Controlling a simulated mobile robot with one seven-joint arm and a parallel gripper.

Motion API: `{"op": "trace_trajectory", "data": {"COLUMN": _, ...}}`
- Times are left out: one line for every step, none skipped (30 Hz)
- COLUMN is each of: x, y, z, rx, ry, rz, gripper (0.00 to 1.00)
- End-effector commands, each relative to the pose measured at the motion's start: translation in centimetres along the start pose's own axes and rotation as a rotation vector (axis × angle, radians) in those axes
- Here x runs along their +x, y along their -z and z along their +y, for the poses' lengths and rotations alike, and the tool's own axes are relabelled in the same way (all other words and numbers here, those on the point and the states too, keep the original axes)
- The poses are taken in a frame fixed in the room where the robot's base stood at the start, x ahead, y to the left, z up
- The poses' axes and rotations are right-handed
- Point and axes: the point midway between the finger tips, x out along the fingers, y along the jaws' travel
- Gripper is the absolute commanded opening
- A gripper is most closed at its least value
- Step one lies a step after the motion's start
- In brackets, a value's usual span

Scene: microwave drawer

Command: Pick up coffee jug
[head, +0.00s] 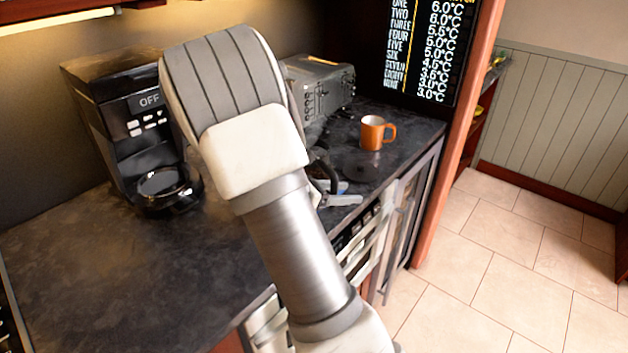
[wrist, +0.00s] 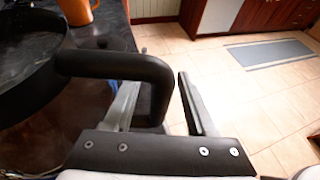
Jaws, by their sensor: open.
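The coffee jug, a dark vessel with a black rim (wrist: 35,75) and a thick black looped handle (wrist: 115,66), fills the left of the wrist view. In the head view my arm hides most of it, and its dark handle (head: 324,176) shows just right of the arm. My gripper (wrist: 158,105) is open at the handle. The handle's downward part appears between the two fingers, nearer the left one; I cannot tell whether it touches. The fingers also show in the head view (head: 343,194), close to the counter's front edge.
A black coffee machine (head: 130,120) stands at the left back of the dark counter (head: 120,270). An orange mug (head: 372,133) stands beyond the jug, near a flat dark disc (head: 362,169). A grey appliance (head: 325,85) is behind. The front left counter is clear.

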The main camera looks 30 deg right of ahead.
Motion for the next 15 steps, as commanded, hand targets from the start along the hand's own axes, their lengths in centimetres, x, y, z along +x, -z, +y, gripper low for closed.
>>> {"op": "trace_trajectory", "data": {"x": -0.05, "y": -0.02, "z": 0.02, "rx": 0.0, "ry": -0.001, "rz": 0.0, "gripper": 0.57}}
{"op": "trace_trajectory", "data": {"x": -0.05, "y": -0.02, "z": 0.02, "rx": 0.0, "ry": -0.001, "rz": 0.0, "gripper": 0.57}}
{"op": "trace_trajectory", "data": {"x": -0.06, "y": -0.02, "z": 0.02, "rx": 0.0, "ry": -0.001, "rz": 0.0, "gripper": 0.57}}
{"op": "trace_trajectory", "data": {"x": -0.06, "y": -0.02, "z": 0.02, "rx": 0.0, "ry": 0.0, "rz": 0.0, "gripper": 0.53}}
{"op": "trace_trajectory", "data": {"x": -0.07, "y": -0.02, "z": 0.02, "rx": 0.0, "ry": 0.0, "rz": 0.0, "gripper": 0.48}}
{"op": "trace_trajectory", "data": {"x": -0.07, "y": -0.02, "z": 0.02, "rx": 0.0, "ry": 0.0, "rz": 0.0, "gripper": 0.41}}
{"op": "trace_trajectory", "data": {"x": -0.07, "y": -0.02, "z": 0.02, "rx": 0.0, "ry": 0.0, "rz": 0.0, "gripper": 0.35}}
{"op": "trace_trajectory", "data": {"x": -0.08, "y": -0.02, "z": 0.02, "rx": 0.0, "ry": 0.0, "rz": 0.0, "gripper": 0.3}}
{"op": "trace_trajectory", "data": {"x": -0.08, "y": -0.02, "z": 0.02, "rx": 0.0, "ry": 0.0, "rz": 0.0, "gripper": 0.23}}
{"op": "trace_trajectory", "data": {"x": -0.08, "y": -0.02, "z": 0.02, "rx": 0.0, "ry": 0.0, "rz": 0.0, "gripper": 0.17}}
{"op": "trace_trajectory", "data": {"x": -0.09, "y": -0.02, "z": 0.02, "rx": 0.0, "ry": 0.0, "rz": 0.0, "gripper": 0.12}}
{"op": "trace_trajectory", "data": {"x": -0.09, "y": -0.02, "z": 0.02, "rx": 0.0, "ry": 0.0, "rz": 0.0, "gripper": 0.05}}
{"op": "trace_trajectory", "data": {"x": -0.09, "y": -0.02, "z": 0.02, "rx": 0.0, "ry": 0.0, "rz": 0.0, "gripper": 0.0}}
{"op": "trace_trajectory", "data": {"x": -0.09, "y": -0.02, "z": 0.01, "rx": 0.0, "ry": 0.0, "rz": 0.0, "gripper": 0.0}}
{"op": "trace_trajectory", "data": {"x": -0.09, "y": -0.02, "z": 0.01, "rx": 0.0, "ry": 0.0, "rz": 0.0, "gripper": 0.0}}
